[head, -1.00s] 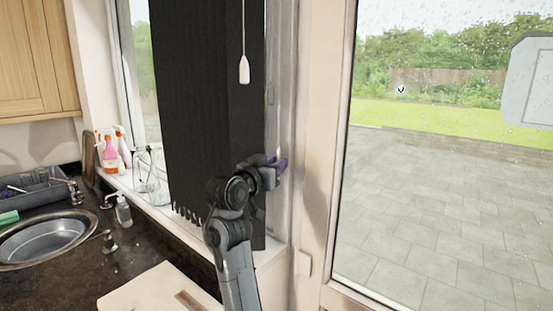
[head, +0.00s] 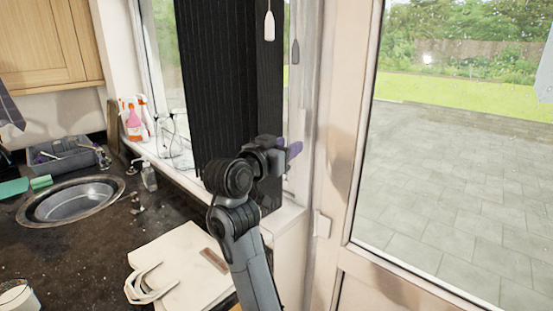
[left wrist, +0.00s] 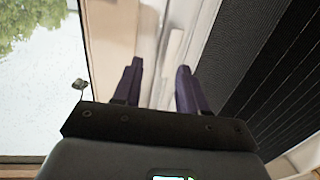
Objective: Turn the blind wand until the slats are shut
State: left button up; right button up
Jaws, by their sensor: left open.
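The dark vertical-slat blind (head: 225,80) hangs in the window; its slats are close together and their exact angle is hard to tell. The wand (head: 269,25), a thin cord with a white handle, hangs in front of the blind's right part. My left gripper (head: 291,149) is below and slightly right of the wand handle, near the blind's lower right edge, apart from the wand. In the left wrist view its two purple fingers (left wrist: 158,85) are spread with nothing between them, and the blind (left wrist: 270,75) fills the right side. My right gripper is out of view.
A grey pendant shape (head: 295,51) hangs right of the wand, perhaps a reflection. The glazed door (head: 440,160) stands to the right. Spray bottles (head: 133,120) stand on the sill.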

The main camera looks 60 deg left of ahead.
pick_arm(q)
jog(key=shift+w+d+b+v, duration=0.1)
jog(key=shift+d+v, duration=0.1)
jog(key=shift+v, duration=0.75)
jog(key=shift+w+d+b+v, duration=0.1)
jog(key=shift+d+b+v, duration=0.1)
jog(key=shift+v, duration=0.8)
jog(key=shift+w+d+b+v, duration=0.1)
jog(key=shift+d+v, duration=0.15)
jog(key=shift+v, duration=0.7)
jog(key=shift+c, duration=0.2)
